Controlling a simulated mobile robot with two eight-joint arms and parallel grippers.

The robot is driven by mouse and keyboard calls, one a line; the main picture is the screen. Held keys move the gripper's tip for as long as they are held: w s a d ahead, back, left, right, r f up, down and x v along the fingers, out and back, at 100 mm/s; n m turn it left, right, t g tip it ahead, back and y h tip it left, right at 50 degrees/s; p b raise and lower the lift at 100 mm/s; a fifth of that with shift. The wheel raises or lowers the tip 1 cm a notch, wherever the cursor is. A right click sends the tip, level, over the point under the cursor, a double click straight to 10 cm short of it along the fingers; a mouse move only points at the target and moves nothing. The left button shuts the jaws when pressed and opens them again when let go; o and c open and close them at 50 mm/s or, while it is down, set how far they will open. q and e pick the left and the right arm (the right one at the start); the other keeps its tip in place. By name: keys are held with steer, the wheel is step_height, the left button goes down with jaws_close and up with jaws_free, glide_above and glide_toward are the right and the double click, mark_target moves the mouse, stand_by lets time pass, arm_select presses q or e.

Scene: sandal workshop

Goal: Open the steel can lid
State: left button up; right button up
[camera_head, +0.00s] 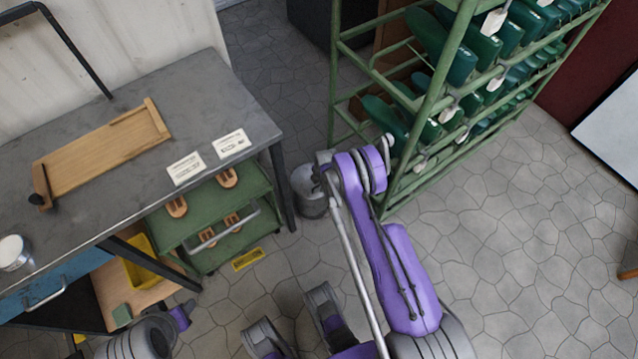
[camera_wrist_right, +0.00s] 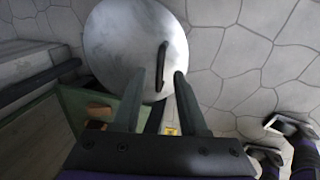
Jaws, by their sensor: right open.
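The steel can (camera_head: 308,197) stands on the floor between the workbench and the green rack, partly hidden by my right arm in the head view. In the right wrist view its round grey lid (camera_wrist_right: 122,40) fills the upper middle, with a dark curved handle (camera_wrist_right: 162,68) on it. The lid appears to lie flat on the can; no gap shows. My right gripper (camera_wrist_right: 161,74) is open and empty. Its fingertips point at the lid, one on either side of the handle in the picture; contact cannot be told.
The workbench (camera_head: 95,110) at left carries a wooden board (camera_head: 105,150) and white cards (camera_head: 186,168). A green cart (camera_head: 225,255) with sandal parts stands under its edge, close to the can. The green rack (camera_head: 336,85) of shoe forms is right of the can.

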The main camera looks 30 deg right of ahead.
jaws_close()
stand_by(1.4)
